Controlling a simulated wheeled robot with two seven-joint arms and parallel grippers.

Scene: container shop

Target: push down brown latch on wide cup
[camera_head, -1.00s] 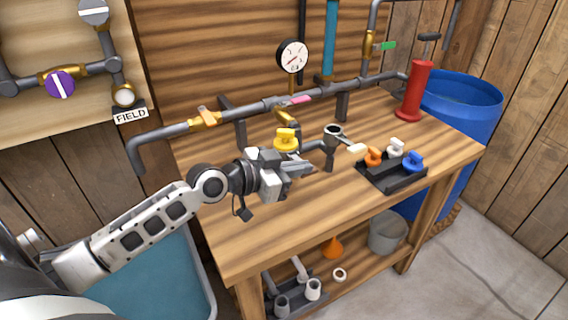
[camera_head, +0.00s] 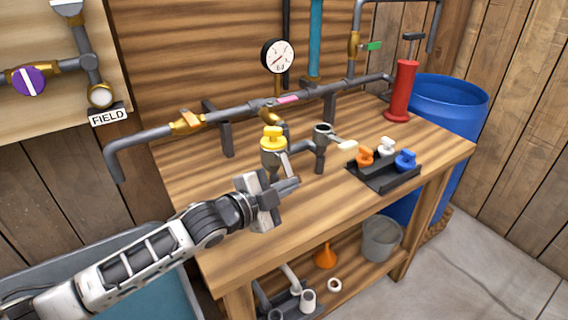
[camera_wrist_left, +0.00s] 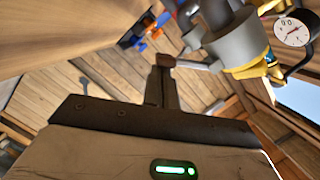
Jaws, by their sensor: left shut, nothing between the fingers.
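The wide cup is a grey fitting in the left wrist view (camera_wrist_left: 236,46), with a yellow plug (camera_head: 272,133) on it. A latch arm runs out from the cup and ends in a brown grip (camera_wrist_left: 166,59). In the head view the light grey latch arm (camera_head: 285,164) hangs on the cup's right side; its brown end is hard to make out there. My left gripper (camera_head: 291,184) is shut and empty, just below the latch arm. In the wrist view its fingertips overlap the brown grip; I cannot tell whether they touch. My right gripper is not in view.
An open grey cup (camera_head: 323,130) with a cream-ended lever (camera_head: 347,146) stands to the right. A black tray (camera_head: 385,180) holds orange, white and blue plugs. A grey pipe (camera_head: 230,115) with a gauge above runs along the back.

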